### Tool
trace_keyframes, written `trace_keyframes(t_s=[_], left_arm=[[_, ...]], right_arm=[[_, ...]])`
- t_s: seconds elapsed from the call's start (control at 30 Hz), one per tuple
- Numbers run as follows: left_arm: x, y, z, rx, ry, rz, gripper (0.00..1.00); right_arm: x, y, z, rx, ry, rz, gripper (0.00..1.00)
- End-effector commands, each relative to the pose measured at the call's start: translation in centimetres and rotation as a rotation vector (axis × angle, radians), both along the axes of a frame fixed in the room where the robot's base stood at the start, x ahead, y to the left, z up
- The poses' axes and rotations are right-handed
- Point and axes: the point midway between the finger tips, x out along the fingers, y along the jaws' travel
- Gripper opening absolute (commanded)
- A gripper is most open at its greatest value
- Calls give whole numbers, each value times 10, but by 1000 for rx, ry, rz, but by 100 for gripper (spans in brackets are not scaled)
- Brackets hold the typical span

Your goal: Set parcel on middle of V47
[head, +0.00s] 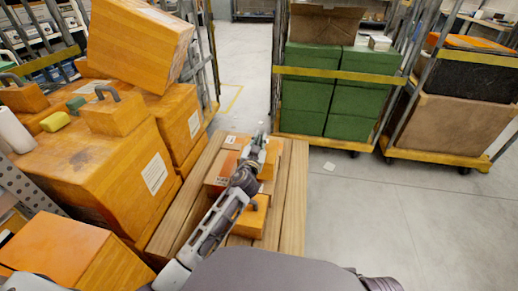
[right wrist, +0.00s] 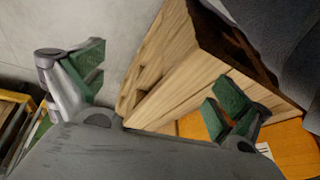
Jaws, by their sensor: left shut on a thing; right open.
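The wooden slatted pallet (head: 292,200) stands in the middle of the head view, with several orange boxes on or over it. My left gripper (head: 261,138) reaches out over its far half and is shut on an orange parcel (head: 272,158), largely hidden by the gripper and arm. I cannot tell whether this parcel touches what is below. No V47 marking is readable. My right gripper (right wrist: 158,92) is open and empty, its green-padded fingers apart before wooden boards (right wrist: 185,85).
Large orange boxes (head: 90,165) are stacked close along the pallet's left. A trolley of green boxes (head: 307,103) stands behind it, and another trolley with a brown box (head: 448,126) is at right. Grey floor (head: 370,215) is clear to the right.

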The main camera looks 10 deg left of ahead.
Motion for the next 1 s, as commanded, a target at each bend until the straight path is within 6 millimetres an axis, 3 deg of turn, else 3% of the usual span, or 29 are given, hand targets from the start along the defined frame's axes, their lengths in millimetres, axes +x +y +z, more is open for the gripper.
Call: trace_keyframes(t_s=[0.4,0.77,0.8,0.93,1.0], left_arm=[[0,0,-31,0,-2,-1,0],[0,0,-35,-1,-2,-1,0],[0,0,-37,0,2,-1,18],[0,0,-37,0,1,-1,34],[0,0,-36,0,1,-1,37]], right_arm=[[5,11,-36,53,-46,-8,100],[6,12,-40,63,-55,-10,100],[6,12,-40,63,-55,-10,100],[6,12,-40,63,-55,-10,100],[6,12,-40,62,-56,-10,100]])
